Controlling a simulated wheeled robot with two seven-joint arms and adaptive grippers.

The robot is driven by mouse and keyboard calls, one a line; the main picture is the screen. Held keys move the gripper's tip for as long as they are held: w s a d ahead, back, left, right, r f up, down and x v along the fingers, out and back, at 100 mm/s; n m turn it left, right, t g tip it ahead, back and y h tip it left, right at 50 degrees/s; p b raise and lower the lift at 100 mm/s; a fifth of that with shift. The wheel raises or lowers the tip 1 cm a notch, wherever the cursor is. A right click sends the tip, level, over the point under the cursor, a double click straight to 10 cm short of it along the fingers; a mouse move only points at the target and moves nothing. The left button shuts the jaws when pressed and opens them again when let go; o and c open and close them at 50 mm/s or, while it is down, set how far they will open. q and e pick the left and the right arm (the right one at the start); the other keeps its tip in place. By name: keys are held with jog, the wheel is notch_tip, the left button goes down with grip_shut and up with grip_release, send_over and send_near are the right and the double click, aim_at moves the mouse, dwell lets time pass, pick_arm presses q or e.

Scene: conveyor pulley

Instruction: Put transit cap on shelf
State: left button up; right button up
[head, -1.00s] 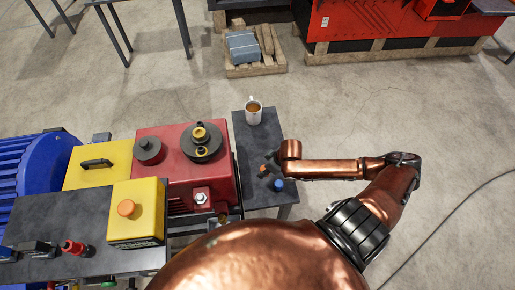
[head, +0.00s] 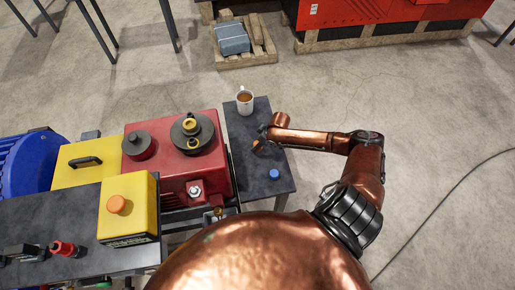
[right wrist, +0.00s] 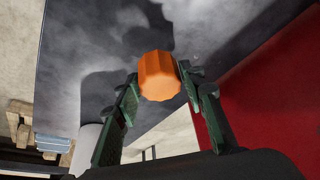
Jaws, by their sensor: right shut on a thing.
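The dark grey shelf (head: 276,188) stands to the right of the red gearbox housing (head: 200,165). My right gripper (head: 259,142) is over the shelf's middle, between the white mug and the blue cap. In the right wrist view it (right wrist: 160,84) is shut on an orange ribbed cap (right wrist: 159,77), which I take to be the transit cap. The shelf's dark surface (right wrist: 95,50) lies behind the cap; I cannot tell whether they touch. The orange cap is not clearly visible in the head view. My left gripper is out of view.
A white mug (head: 245,105) stands at the shelf's far end. A small blue cap (head: 274,174) lies nearer its front. A yellow box with an orange knob (head: 117,204) stands at left. A pallet (head: 245,57) lies on the floor beyond.

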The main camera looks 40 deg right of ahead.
notch_tip(320, 180, down, 3)
jog(key=shift+w+f, duration=0.1)
jog(key=shift+f, duration=0.05)
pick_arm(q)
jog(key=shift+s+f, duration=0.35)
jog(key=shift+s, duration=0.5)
pick_arm(e)
jog(key=o, duration=0.9)
jog(key=shift+f, duration=0.1)
jog(key=o, duration=0.5)
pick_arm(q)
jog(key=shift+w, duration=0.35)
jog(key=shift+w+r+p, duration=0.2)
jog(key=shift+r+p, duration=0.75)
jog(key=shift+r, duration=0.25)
pick_arm(e)
jog(key=v, duration=1.2)
jog(key=shift+r, duration=0.2)
